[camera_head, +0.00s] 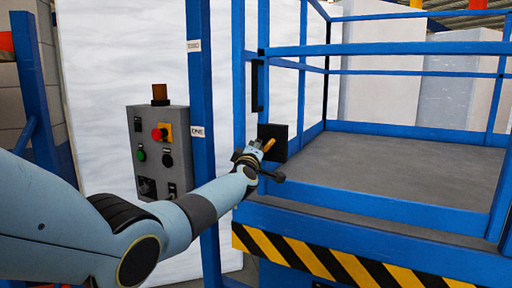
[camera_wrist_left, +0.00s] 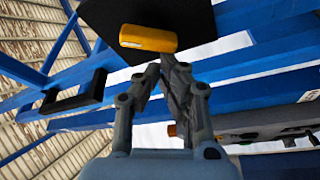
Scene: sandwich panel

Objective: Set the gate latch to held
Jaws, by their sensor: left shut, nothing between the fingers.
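The gate latch is a black plate (camera_head: 281,136) on the blue post with a small yellow lever (camera_head: 268,145). In the left wrist view the plate (camera_wrist_left: 100,16) is at the top, and the yellow lever (camera_wrist_left: 148,38) lies across it just beyond my fingers. My left gripper (camera_head: 262,153) is at the latch in the head view, and my arm hides part of the post. In the left wrist view my left gripper (camera_wrist_left: 172,62) is shut and empty, its tips close below the lever. I cannot tell whether they touch it. My right gripper is not in view.
A grey control box (camera_head: 161,152) with a red button and an amber lamp stands left of the blue post (camera_head: 200,70). A black handle (camera_head: 258,86) is above the latch. Blue rails surround the grey platform (camera_head: 410,165), with a yellow-black striped edge (camera_head: 330,262) below.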

